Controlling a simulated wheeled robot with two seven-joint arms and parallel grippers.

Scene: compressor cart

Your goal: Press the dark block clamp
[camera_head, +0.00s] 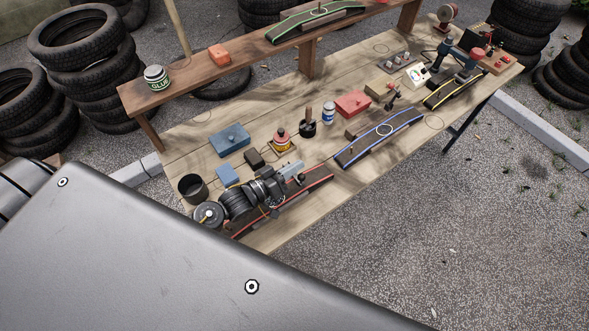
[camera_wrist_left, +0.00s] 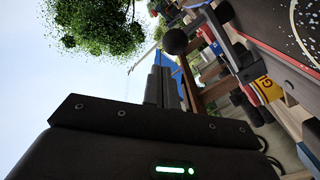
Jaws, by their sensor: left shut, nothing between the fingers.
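My left gripper (camera_head: 293,171) reaches in over the near part of the workbench, above a dark board with a red edge line (camera_head: 318,184). In the left wrist view its grey fingers (camera_wrist_left: 164,84) are closed together with nothing between them. A black ball knob (camera_wrist_left: 175,41) shows just beyond the fingertips; I cannot tell whether they touch. A small dark block (camera_head: 254,160) lies on the bench behind the gripper. I cannot clearly make out which part is the dark block clamp; my gripper and wrist cover part of the red-edged board. My right gripper is not in view.
A blue box (camera_head: 229,139), a red-and-yellow can (camera_head: 282,141), a black holder (camera_head: 308,125) and a red box (camera_head: 353,104) stand behind the gripper. A blue-edged board (camera_head: 380,138) lies to its right. A black cup (camera_head: 193,188) is at left. A raised shelf (camera_head: 190,86) runs along the back.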

